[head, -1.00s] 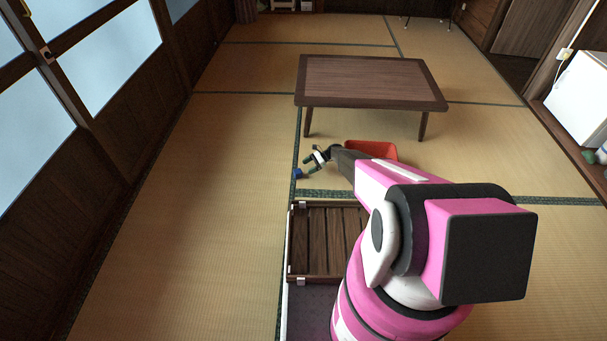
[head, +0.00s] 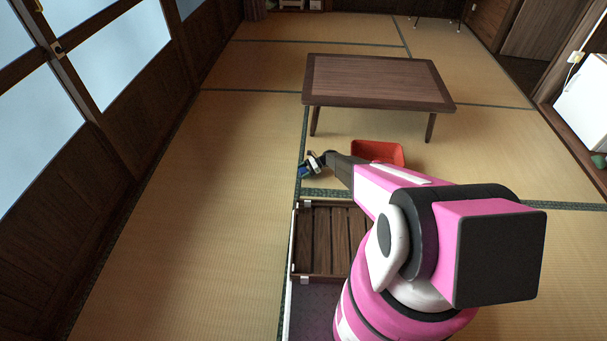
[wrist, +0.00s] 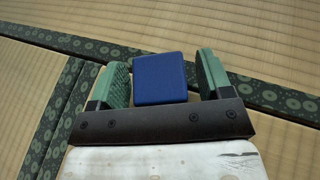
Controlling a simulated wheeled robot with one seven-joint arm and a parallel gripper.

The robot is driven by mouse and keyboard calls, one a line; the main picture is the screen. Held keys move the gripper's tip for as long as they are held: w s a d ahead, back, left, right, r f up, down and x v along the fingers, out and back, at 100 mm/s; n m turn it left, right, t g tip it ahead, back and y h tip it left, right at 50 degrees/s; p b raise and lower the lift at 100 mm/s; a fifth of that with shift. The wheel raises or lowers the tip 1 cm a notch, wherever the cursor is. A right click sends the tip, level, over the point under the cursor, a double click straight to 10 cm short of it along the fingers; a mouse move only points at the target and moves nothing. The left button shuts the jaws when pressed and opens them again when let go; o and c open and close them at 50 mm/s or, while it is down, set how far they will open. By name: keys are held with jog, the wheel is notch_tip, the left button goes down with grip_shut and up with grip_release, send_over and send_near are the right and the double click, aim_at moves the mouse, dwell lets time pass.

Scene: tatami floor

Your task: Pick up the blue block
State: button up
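The blue block (wrist: 160,79) lies between the two green fingers of my gripper (wrist: 162,80) in the wrist view. A narrow gap shows between the block and each finger, so the gripper is open around it. In the head view the blue block (head: 304,171) is a small patch on the tatami by the dark floor border, partly hidden by my gripper (head: 309,166). The block's underside is hidden.
A red container (head: 378,153) stands on the floor right of my gripper. A low wooden table (head: 378,82) stands behind it. A slatted wooden crate (head: 330,240) is in front, close to my body. The tatami to the left is clear.

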jog(key=c, duration=0.8)
jog(key=shift+o, duration=0.2)
jog(key=shift+r, duration=0.15)
